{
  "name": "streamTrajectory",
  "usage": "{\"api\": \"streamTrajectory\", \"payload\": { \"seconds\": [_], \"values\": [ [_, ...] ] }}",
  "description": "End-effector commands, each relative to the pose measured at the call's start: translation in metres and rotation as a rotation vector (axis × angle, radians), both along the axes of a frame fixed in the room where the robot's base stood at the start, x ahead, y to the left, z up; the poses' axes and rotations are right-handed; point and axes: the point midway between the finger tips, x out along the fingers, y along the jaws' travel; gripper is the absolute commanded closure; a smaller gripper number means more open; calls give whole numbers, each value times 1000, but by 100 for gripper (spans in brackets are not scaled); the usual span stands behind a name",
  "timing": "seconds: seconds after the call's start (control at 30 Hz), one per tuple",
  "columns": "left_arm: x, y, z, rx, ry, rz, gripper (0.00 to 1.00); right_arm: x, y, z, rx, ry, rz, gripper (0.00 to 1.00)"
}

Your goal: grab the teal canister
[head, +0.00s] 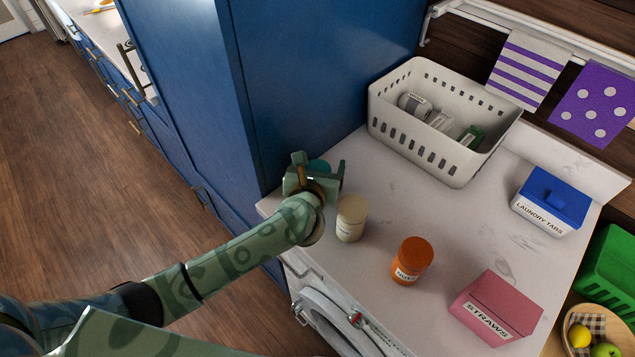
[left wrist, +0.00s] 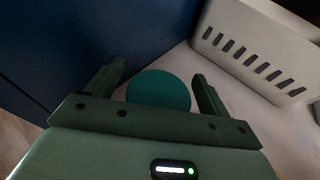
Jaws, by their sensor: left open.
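The teal canister (head: 320,166) stands near the blue cabinet at the counter's left end, mostly hidden behind my left gripper in the head view. In the left wrist view its round teal top (left wrist: 159,91) lies between the two fingers. My left gripper (head: 318,168) is open, with one finger on each side of the canister; it also shows in the left wrist view (left wrist: 160,88). A gap shows between the canister and the right finger. I cannot tell whether the left finger touches it. My right gripper is not in view.
A cream canister (head: 351,219) stands close to my left gripper. An orange canister (head: 412,260), a pink straws box (head: 496,307) and a blue-lidded laundry tabs box (head: 551,201) are farther right. A white basket (head: 411,144) stands behind. The blue cabinet (head: 310,80) rises close at left.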

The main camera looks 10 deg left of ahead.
Motion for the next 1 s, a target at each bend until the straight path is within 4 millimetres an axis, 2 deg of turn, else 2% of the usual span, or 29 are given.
{"api": "streamTrajectory", "payload": {
  "seconds": [0.13, 0.3, 0.33, 0.6, 0.73, 0.9, 1.0],
  "values": [
    [0, 0, 0, 0, 0, 0, 20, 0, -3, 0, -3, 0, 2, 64],
    [-1, 0, 0, 0, 0, 0, 67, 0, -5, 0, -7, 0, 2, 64],
    [-1, 0, 0, 0, 0, 0, 74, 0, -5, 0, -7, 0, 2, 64],
    [-1, 0, 1, 0, -1, 0, 74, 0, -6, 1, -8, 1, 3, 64],
    [-1, 0, 8, 0, -1, 0, 74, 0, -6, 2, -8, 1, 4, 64],
    [0, 0, 34, -4, -4, 0, 74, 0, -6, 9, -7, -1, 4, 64],
    [-19, -7, 57, -6, -3, -2, 74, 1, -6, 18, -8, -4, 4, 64]
  ]
}}
